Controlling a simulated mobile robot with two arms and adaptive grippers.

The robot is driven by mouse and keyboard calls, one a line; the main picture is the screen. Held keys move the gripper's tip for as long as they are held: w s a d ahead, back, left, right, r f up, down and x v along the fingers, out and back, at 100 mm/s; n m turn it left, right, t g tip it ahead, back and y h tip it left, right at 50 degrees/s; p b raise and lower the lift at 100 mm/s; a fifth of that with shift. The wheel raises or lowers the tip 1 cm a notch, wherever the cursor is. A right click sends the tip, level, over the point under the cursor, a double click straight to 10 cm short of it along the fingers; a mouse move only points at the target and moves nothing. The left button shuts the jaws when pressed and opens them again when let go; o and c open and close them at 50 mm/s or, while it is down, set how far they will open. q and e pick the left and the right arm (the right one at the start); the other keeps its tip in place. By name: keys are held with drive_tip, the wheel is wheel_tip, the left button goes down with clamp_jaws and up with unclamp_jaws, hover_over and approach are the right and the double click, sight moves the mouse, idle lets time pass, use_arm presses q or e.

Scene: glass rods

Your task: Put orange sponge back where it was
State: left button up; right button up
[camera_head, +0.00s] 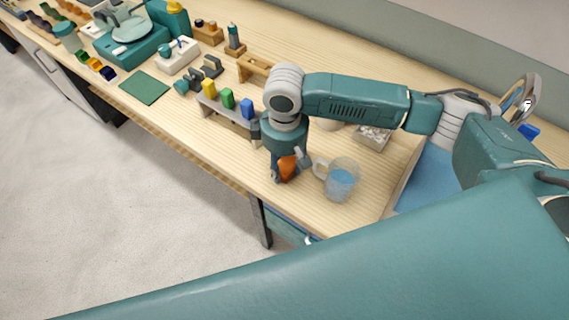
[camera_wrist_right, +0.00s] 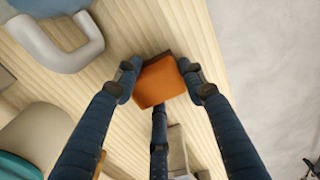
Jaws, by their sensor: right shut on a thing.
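The orange sponge (camera_head: 288,168) is between the fingers of my right gripper (camera_head: 288,172), just left of the glass mug. In the right wrist view the sponge (camera_wrist_right: 160,82) shows as an orange block with a darker edge. The fingers of my right gripper (camera_wrist_right: 160,88) are shut on it from several sides. Wooden tabletop shows beneath it; I cannot tell whether the sponge touches the table. My left gripper is not in view.
A glass mug (camera_head: 341,180) with blue liquid stands close right of the gripper. A rack (camera_head: 228,110) with coloured blocks stands behind it to the left. A blue-bottomed tray (camera_head: 428,178) lies to the right. The table's front edge is near. A green mat (camera_head: 145,87) lies further left.

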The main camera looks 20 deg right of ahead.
sight(284, 165)
drive_tip(key=shift+f, duration=0.1)
drive_tip(key=o, duration=1)
drive_tip(key=shift+c, duration=0.2)
wheel_tip(284, 165, up, 12)
drive_tip(key=b, duration=0.1)
drive_tip(key=shift+b, duration=0.3)
